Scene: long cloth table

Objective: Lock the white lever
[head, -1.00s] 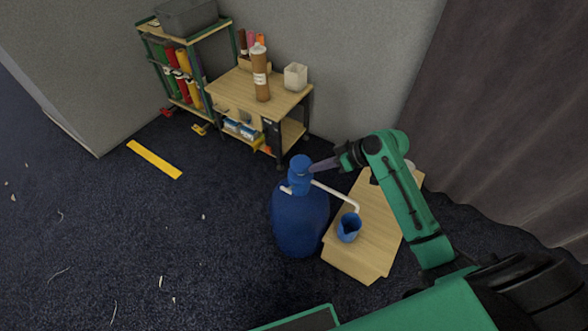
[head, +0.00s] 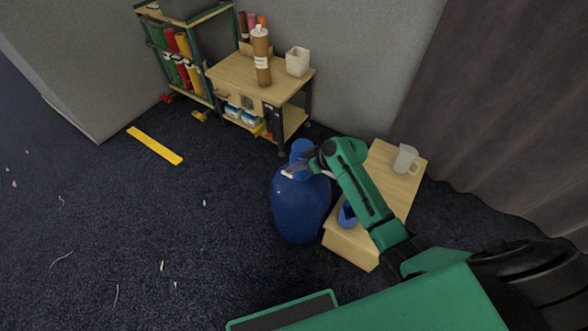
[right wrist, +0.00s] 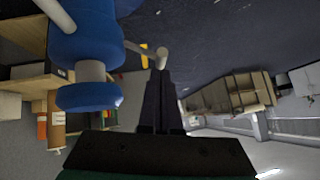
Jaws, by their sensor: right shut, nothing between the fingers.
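The blue dispenser bottle (head: 300,212) stands on the floor with a blue cap (head: 300,150) on top. The white lever (head: 287,174) shows as a small piece at the left of the bottle's neck. My right gripper (head: 292,168) is shut and empty, beside the neck. In the wrist view its fingertips (right wrist: 158,74) are right by the lever's end; I cannot tell whether they touch. My left gripper is out of view.
A low wooden table (head: 350,247) stands right of the bottle, with a blue cup (head: 347,214) partly behind my arm and a clear mug (head: 405,159). A wooden cart (head: 235,72) and shelf stand at the back. The floor to the left is mostly clear.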

